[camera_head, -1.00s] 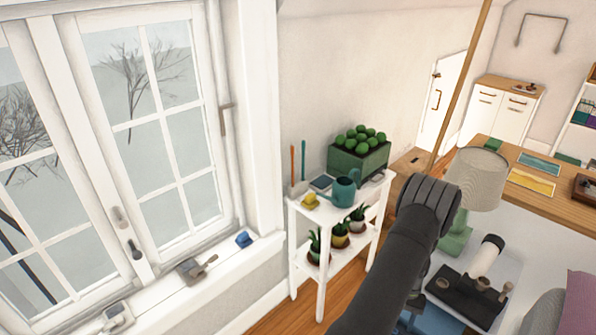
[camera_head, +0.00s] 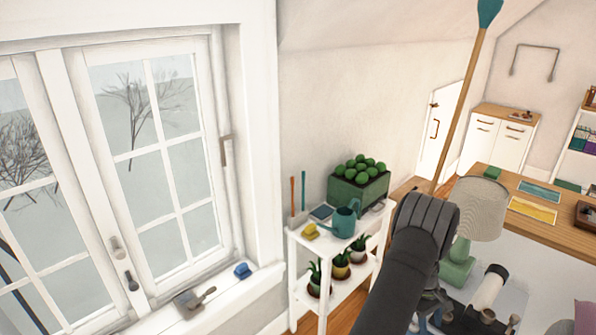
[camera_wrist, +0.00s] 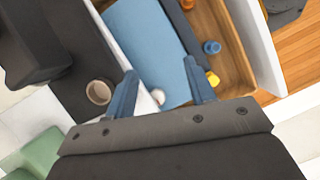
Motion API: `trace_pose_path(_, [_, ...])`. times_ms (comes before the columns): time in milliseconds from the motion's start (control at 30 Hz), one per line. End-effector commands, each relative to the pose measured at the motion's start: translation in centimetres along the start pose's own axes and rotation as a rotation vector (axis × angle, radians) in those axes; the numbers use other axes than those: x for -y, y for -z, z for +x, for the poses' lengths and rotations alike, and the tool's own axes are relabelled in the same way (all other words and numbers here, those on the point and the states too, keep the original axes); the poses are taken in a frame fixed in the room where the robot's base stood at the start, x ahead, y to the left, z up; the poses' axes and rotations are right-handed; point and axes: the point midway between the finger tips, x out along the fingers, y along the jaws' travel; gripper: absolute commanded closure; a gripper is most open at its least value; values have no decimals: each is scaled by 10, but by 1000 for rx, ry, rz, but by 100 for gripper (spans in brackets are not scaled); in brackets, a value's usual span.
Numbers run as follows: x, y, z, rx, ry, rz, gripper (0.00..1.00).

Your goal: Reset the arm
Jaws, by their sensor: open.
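My gripper (camera_wrist: 163,86) is open in the wrist view, with its two blue fingers apart and nothing held between them. Beyond the fingers are a flat light-blue surface (camera_wrist: 146,40) and a small white round thing (camera_wrist: 157,97). In the head view my dark arm reaches up from the bottom edge and bends beside the lamp (camera_head: 470,208). The gripper itself is mostly hidden behind the arm there.
In the wrist view, a wooden tray or drawer (camera_wrist: 233,75) holds small blue and yellow pieces. A round cup (camera_wrist: 99,91) stands on a dark base at left. The head view shows a white plant stand (camera_head: 322,285), a long stick (camera_head: 462,100) and a wooden table (camera_head: 500,185).

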Motion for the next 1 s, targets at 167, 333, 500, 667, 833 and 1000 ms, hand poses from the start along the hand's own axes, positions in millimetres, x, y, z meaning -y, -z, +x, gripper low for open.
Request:
trace_pose_path(167, [-19, -3, -12, -2, -63, -146, 50])
trace_pose_path(333, [-35, -7, -24, -2, -119, -284, 50])
trace_pose_path(500, [-50, -10, -35, -1, -174, -416, 50])
trace_pose_path(667, [-64, -13, -46, -2, -222, -531, 50])
trace_pose_path(833, [-77, -17, -57, -1, -270, -647, 50])
trace_pose_path(1000, [-89, -21, -68, -1, -315, -757, 50])
